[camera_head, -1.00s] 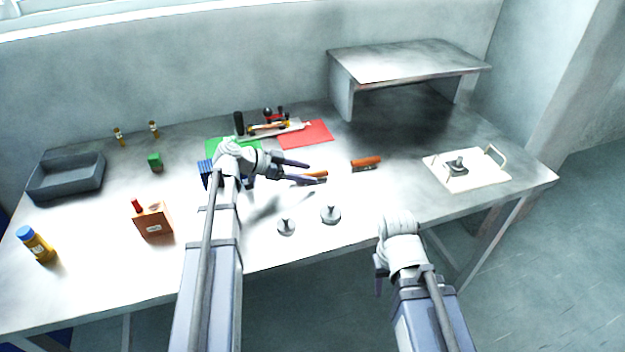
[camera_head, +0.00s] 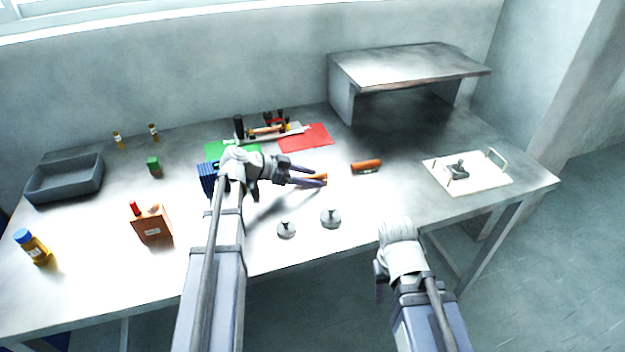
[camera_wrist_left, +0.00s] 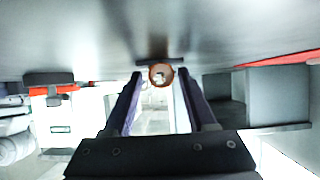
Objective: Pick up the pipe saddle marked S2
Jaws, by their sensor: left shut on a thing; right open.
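An orange-brown pipe saddle (camera_head: 318,177) lies between the fingertips of my left gripper (camera_head: 324,179), which is shut on it low over the table. Fingers hide part of it. In the left wrist view, its round orange end (camera_wrist_left: 161,69) shows between the two fingertips (camera_wrist_left: 160,80). A second orange-brown saddle (camera_head: 367,166) lies to the right, apart from the gripper, with a dark mark on its front. I cannot read either mark. My right gripper (camera_head: 379,282) is open and empty in front of the table edge, mostly hidden by its wrist.
Two grey knobbed discs (camera_head: 330,217) (camera_head: 286,229) stand in front. Red (camera_head: 312,140) and green mats, a blue block and a tool rack lie behind. An orange box (camera_head: 152,225) stands left.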

